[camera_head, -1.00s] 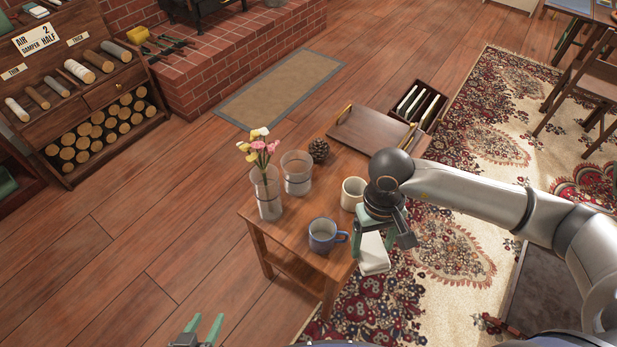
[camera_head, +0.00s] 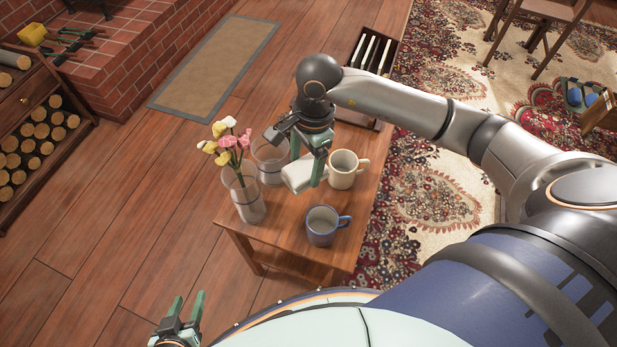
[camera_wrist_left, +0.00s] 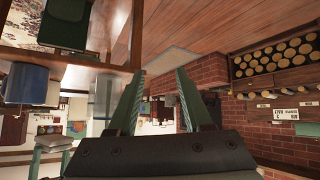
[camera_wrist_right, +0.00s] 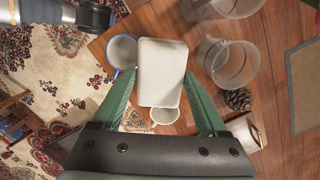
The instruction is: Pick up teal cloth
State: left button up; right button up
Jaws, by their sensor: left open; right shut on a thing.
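I cannot make out a teal cloth with certainty in any view. My right gripper (camera_head: 312,172) is shut on an off-white, rounded block-like thing (camera_head: 297,175). It holds this thing over the small wooden table, between a clear glass and a cream mug. In the right wrist view the off-white thing (camera_wrist_right: 160,72) fills the space between the fingers and partly covers the mugs below. My left gripper (camera_head: 188,300) is open and empty, low at the left front, away from the table. In the left wrist view its fingers (camera_wrist_left: 160,75) are apart with nothing between them.
The wooden table (camera_head: 290,235) bears a flower vase (camera_head: 243,198), a clear glass (camera_head: 268,162), a cream mug (camera_head: 347,172), a blue mug (camera_head: 321,228) and a pine cone (camera_wrist_right: 238,99). A dark slotted box (camera_head: 384,45) stands behind.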

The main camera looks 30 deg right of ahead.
jog(key=m, duration=0.1)
jog(key=w+f+m+b, duration=0.1)
jog(key=shift+a+m, duration=0.1)
jog(key=shift+m, duration=0.2)
jog(key=m, duration=0.1)
jog(key=m+b, duration=0.1)
jog(key=w+m, duration=0.1)
jog(key=m, duration=0.1)
jog(key=shift+w+a+f+t+b, duration=0.1)
jog(key=shift+f+t+b, duration=0.25)
jog(key=shift+t+b, duration=0.05)
jog(key=w+m+b, duration=0.1)
jog(key=m, duration=0.3)
jog(key=b, duration=0.2)
send_over(299, 202)
notch_tip(299, 202, down, 14)
jog(key=shift+r, duration=0.15)
jog(key=w+d, duration=0.2)
jog(key=shift+w+d+f+b, duration=0.2)
jog(key=shift+d+f+b, duration=0.05)
jog(key=shift+d+b, duration=0.05)
jog(key=w+d, duration=0.2)
jog(key=d, duration=0.1)
jog(key=shift+w, duration=0.4)
jog(key=shift+w+d+f+b, duration=0.2)
jog(key=shift+d+b, duration=0.05)
jog(key=shift+b, duration=0.05)
jog(key=shift+f, duration=0.35)
